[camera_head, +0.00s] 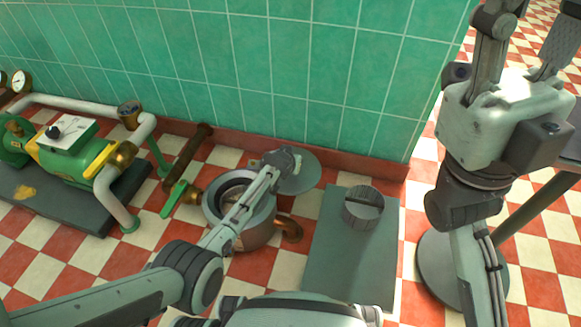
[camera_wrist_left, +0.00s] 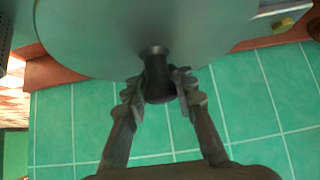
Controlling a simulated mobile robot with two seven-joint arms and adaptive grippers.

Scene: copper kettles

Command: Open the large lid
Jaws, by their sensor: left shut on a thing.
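The large lid (camera_head: 299,173) is a grey-green disc to the right of the round copper kettle (camera_head: 252,238), by the tiled wall. The kettle's mouth shows open in the head view, partly hidden by my left arm. My left gripper (camera_head: 284,160) is at the lid. In the left wrist view, the fingers of my left gripper (camera_wrist_left: 160,88) are closed around the dark knob (camera_wrist_left: 157,70) on the lid (camera_wrist_left: 95,35). Whether the lid touches the kettle is hidden. My right gripper (camera_head: 530,28) is raised at the upper right, fingers apart and empty.
A green pump with white pipes (camera_head: 70,150) stands on a dark slab at left. A pipe with a green lever (camera_head: 172,198) lies left of the kettle. A grey slab (camera_head: 345,262) at right bears a round ribbed piece (camera_head: 363,210). The green tiled wall (camera_head: 290,70) stands close behind.

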